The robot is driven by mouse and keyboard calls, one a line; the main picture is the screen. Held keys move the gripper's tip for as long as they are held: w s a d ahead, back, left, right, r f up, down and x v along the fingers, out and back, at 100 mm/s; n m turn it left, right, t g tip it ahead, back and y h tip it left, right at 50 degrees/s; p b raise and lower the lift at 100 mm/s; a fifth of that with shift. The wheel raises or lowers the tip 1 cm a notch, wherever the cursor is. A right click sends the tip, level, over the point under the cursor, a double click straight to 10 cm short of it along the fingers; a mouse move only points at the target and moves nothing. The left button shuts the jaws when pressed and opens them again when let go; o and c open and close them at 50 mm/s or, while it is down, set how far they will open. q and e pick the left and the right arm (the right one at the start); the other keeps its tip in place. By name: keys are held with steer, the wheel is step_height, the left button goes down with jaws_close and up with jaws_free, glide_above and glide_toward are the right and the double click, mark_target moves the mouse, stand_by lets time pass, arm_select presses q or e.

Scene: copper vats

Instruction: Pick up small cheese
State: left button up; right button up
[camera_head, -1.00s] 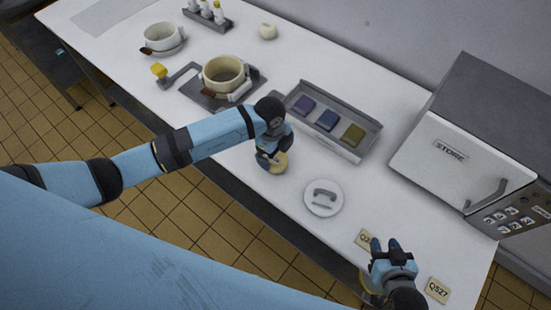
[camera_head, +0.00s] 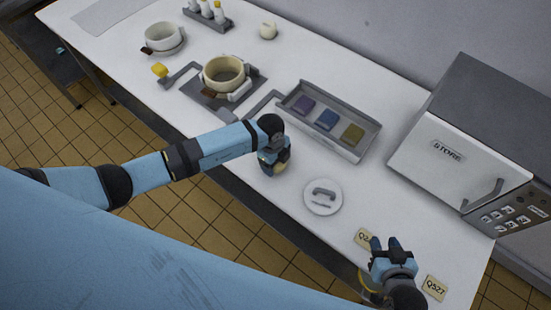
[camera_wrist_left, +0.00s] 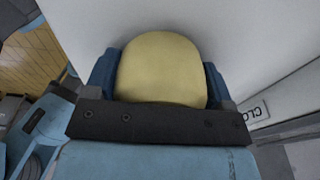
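The small cheese is a rounded, pale yellow block (camera_wrist_left: 162,70) that fills the space between my left gripper's fingers in the left wrist view. My left gripper (camera_wrist_left: 160,80) has a blue finger against each side of it, with no clear gap. In the head view my left gripper (camera_head: 274,162) is low over the front edge of the white table, and only a little yellow shows beneath it. I cannot tell whether the cheese is clear of the table. My right gripper (camera_head: 386,243) is at the front right, its fingers slightly apart with nothing visible between them.
A round white lid (camera_head: 323,196) lies right of my left gripper. Behind is a grey tray (camera_head: 345,147) with coloured blocks. A cream pot (camera_head: 223,75) stands to the left. Label cards (camera_head: 436,288) lie near my right gripper.

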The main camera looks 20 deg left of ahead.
arm_select(q)
steer(key=shift+c, duration=0.9)
steer(key=shift+r, duration=0.1)
